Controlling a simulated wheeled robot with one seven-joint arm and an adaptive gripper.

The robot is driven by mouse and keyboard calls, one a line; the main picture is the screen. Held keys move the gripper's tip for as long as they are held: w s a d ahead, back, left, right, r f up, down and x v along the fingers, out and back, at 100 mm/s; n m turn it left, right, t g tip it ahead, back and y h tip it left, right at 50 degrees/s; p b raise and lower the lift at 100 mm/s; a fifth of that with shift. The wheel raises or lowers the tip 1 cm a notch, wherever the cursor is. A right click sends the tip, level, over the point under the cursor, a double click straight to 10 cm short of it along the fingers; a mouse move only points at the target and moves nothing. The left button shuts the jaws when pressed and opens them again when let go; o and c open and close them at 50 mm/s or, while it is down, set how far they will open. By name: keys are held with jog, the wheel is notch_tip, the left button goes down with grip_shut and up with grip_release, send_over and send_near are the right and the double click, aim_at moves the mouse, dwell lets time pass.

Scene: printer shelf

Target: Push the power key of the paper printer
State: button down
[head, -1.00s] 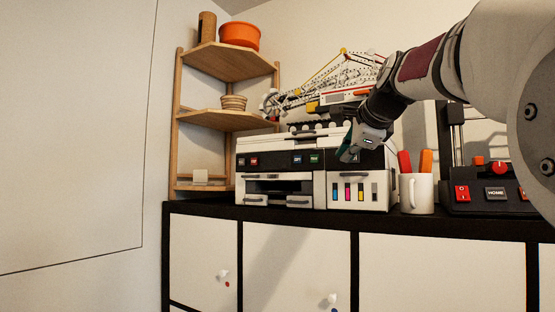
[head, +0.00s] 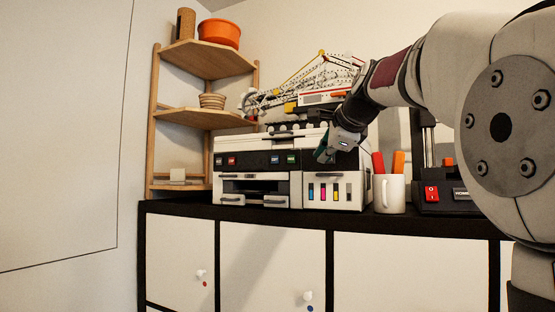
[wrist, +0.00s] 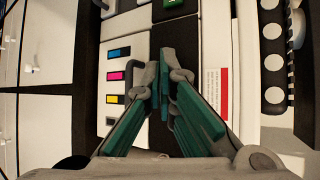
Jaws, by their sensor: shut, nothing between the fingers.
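The paper printer (head: 325,192) is a white and black box on the cabinet. Its dark upper front band carries a dark key (head: 219,161), a red key (head: 232,160), a blue-grey key (head: 275,160) and a green key (head: 292,160). The labels are too small for me to tell which is the power key. My gripper (head: 322,156) is shut and empty in front of the band's right part, right of the green key. In the wrist view, the closed green fingers (wrist: 164,75) point toward the band, with the green key (wrist: 172,3) at the top edge.
A white mug (head: 389,192) with red and orange items stands right of the printer, close to my gripper. Beyond it is a black machine (head: 432,203) with a red switch. A wooden corner shelf (head: 205,120) stands left.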

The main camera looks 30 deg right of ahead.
jog(key=shift+w+d, duration=0.15)
dwell(0.5)
jog(key=shift+s+a, duration=0.55)
jog(key=shift+a, duration=0.15)
jog(key=shift+a, duration=0.1)
jog(key=shift+s+a+b, duration=0.25)
jog(key=shift+s+a, duration=0.7)
jog(key=shift+a, duration=0.2)
jog(key=shift+s+a+b, duration=0.2)
jog(key=shift+s+a, duration=0.7)
jog(key=shift+a, duration=0.2)
